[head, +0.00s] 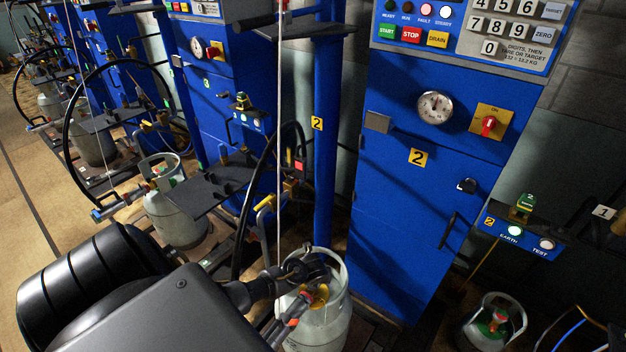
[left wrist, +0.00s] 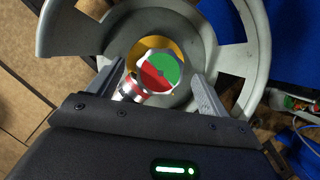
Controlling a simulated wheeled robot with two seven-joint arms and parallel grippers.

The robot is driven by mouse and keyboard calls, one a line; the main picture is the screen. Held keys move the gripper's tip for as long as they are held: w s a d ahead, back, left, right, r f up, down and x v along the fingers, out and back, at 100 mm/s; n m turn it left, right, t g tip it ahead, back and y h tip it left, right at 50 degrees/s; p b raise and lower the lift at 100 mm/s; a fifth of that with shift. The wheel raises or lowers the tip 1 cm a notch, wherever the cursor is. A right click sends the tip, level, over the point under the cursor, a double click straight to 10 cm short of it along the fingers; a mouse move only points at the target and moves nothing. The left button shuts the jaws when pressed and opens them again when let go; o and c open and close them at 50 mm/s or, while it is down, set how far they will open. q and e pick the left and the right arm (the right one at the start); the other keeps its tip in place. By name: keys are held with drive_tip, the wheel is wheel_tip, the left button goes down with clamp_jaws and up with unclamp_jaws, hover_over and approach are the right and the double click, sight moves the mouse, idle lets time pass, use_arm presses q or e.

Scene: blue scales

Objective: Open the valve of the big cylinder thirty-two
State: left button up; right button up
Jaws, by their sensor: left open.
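The big grey cylinder (head: 330,332) stands upright by the blue scale marked 2, below my left arm. No number thirty-two is readable on it. In the left wrist view its collar (left wrist: 258,45) rings a round valve handwheel (left wrist: 158,72), part green and part red. A silver and red connector (left wrist: 130,89) sits beside the wheel on the lower left. My left gripper (head: 305,272) is open over the cylinder's top. In the wrist view its fingers (left wrist: 155,76) stand on either side of the wheel, with gaps showing. My right gripper is in neither view.
The scale cabinet (head: 400,225) with keypad, gauge and red switch stands behind. A small cylinder (head: 492,322) is at lower right. Another big cylinder (head: 175,218) stands left by station 3. A thin cable and black hose (head: 255,190) hang close to my left arm.

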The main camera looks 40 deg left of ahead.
use_arm(q)
drive_tip(key=shift+w+f, duration=0.1)
drive_tip(key=shift+f, duration=0.1)
drive_tip(key=c, duration=1)
